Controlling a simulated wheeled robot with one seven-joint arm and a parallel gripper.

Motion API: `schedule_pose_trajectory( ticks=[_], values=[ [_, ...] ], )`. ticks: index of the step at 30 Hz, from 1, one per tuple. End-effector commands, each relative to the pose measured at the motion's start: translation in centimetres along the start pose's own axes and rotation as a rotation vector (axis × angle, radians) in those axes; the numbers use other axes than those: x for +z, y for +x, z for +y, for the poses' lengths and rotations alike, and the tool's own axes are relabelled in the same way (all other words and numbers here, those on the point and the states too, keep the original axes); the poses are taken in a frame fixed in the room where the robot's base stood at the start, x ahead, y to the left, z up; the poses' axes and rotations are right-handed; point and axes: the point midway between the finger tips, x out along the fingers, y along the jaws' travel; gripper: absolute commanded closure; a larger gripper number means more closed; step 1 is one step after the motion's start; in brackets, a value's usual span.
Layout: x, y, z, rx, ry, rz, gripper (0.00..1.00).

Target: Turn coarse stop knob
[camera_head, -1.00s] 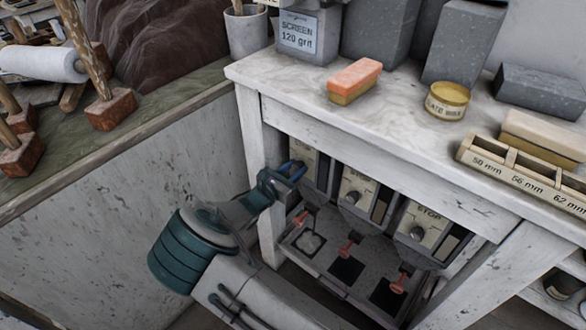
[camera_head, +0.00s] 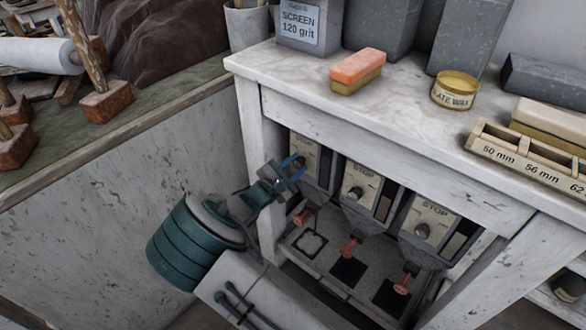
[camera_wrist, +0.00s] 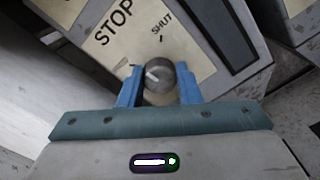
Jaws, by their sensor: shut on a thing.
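The stop knob (camera_wrist: 160,76) is a round grey metal knob with a pale pointer line, on a cream plate (camera_wrist: 118,38) marked STOP and SHUT. In the wrist view the pointer aims up and left, away from the SHUT mark. My gripper (camera_wrist: 159,88) has its blue fingers on both sides of the knob, shut on it. In the head view my gripper (camera_head: 292,172) is at the leftmost of three STOP units under the bench, and it hides that knob. The middle knob (camera_head: 355,193) and the right knob (camera_head: 422,231) stand free.
An orange block (camera_head: 358,70) and a wax tin (camera_head: 455,90) lie on top.

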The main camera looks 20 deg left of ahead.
Motion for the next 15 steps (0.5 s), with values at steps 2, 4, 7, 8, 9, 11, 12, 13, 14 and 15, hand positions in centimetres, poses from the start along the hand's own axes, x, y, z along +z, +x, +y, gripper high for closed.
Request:
schedule_pose_trajectory(
  ticks=[2, 4, 7, 8, 9, 11, 12, 13, 14, 15],
  values=[
    [-0.47, -0.24, 0.23, 0.009, 0.076, 0.007, 0.92],
    [-0.49, -0.24, 0.21, 0.008, 0.143, 0.007, 0.92],
    [-0.51, -0.24, 0.18, 0.008, 0.237, 0.007, 0.92],
    [-0.52, -0.24, 0.17, 0.007, 0.266, 0.007, 0.92],
    [-0.53, -0.24, 0.17, 0.007, 0.305, 0.008, 0.92],
    [-0.56, -0.25, 0.15, 0.007, 0.362, 0.009, 0.92],
    [-0.59, -0.25, 0.15, 0.007, 0.4, 0.009, 0.92],
    [-0.59, -0.25, 0.16, 0.007, 0.428, 0.009, 0.92],
    [-0.6, -0.25, 0.16, 0.007, 0.456, 0.01, 0.92],
    [-0.62, -0.25, 0.15, 0.007, 0.493, 0.01, 0.92]
  ],
)
